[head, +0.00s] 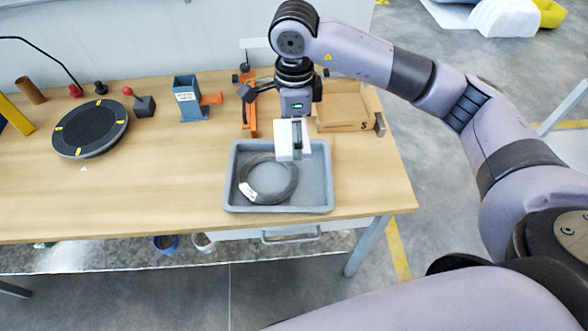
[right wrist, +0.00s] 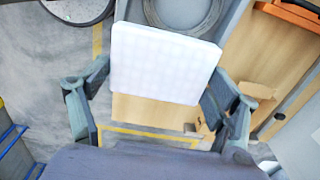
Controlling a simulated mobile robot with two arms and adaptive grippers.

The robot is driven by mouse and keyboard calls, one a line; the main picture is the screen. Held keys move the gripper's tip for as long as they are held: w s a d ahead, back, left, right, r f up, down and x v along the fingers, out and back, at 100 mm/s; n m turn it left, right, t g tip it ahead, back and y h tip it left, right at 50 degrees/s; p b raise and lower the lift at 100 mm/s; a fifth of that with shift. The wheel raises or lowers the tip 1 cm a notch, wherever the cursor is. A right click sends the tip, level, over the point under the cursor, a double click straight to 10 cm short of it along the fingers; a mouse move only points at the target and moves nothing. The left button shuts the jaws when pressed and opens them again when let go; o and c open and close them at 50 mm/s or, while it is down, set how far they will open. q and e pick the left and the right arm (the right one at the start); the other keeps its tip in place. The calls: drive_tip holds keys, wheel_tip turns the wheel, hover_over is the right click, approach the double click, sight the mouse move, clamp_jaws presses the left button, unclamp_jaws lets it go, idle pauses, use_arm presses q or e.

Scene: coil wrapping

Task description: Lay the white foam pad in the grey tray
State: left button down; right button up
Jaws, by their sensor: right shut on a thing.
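The white foam pad (head: 283,146) is held upright-looking in my right gripper (head: 297,142), above the upper right part of the grey tray (head: 317,185). In the right wrist view the pad (right wrist: 163,62) is a flat white square with rounded corners, between the two fingers of the gripper (right wrist: 158,82). The tray sits near the front edge of the table. A dark wire coil (head: 267,197) with a white label lies in it. The pad is apart from the coil as far as I can tell. My left gripper is not in view.
A cardboard box (head: 345,112) stands behind the tray on the right, and an orange tool (head: 248,118) is behind it. A blue-grey holder (head: 189,100) and a round black turntable (head: 90,129) stand to the left. The wooden table (head: 150,190) is clear left of the tray.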

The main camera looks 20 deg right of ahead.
sight(294, 182)
wheel_tip(294, 182, down, 16)
drive_tip(key=p, duration=0.4)
drive_tip(key=shift+f, duration=0.15)
drive_tip(key=shift+f, duration=0.1)
drive_tip(key=o, duration=0.7)
